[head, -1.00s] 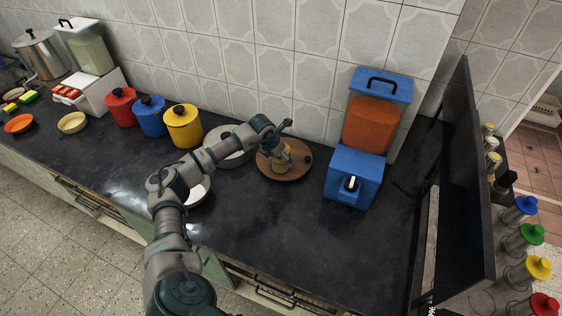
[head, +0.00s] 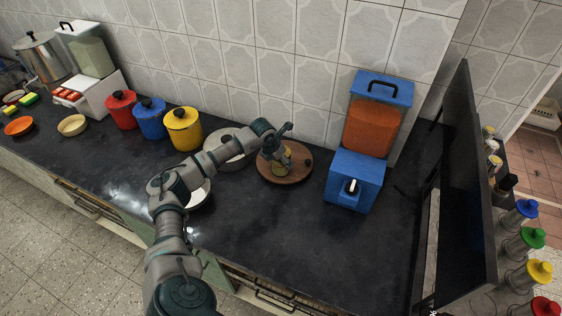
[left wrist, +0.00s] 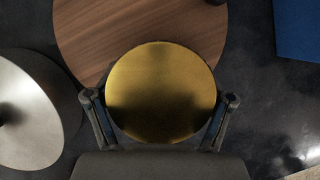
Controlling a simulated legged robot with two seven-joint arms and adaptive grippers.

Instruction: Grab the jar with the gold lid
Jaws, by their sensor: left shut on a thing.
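The jar with the gold lid (head: 281,168) stands on a round wooden board on the counter. In the left wrist view its round gold lid (left wrist: 162,92) fills the middle. My left gripper (head: 283,155) is at the jar from above, and its two fingers (left wrist: 160,112) are on either side of the lid, shut on the jar. The jar's body below the lid is hidden in the wrist view. My right gripper does not show.
The wooden board (head: 301,172) lies between a metal pan with a lid (head: 232,158) and a blue dispenser with orange contents (head: 355,180). Yellow (head: 184,130), blue (head: 150,120) and red (head: 121,110) canisters stand to the left.

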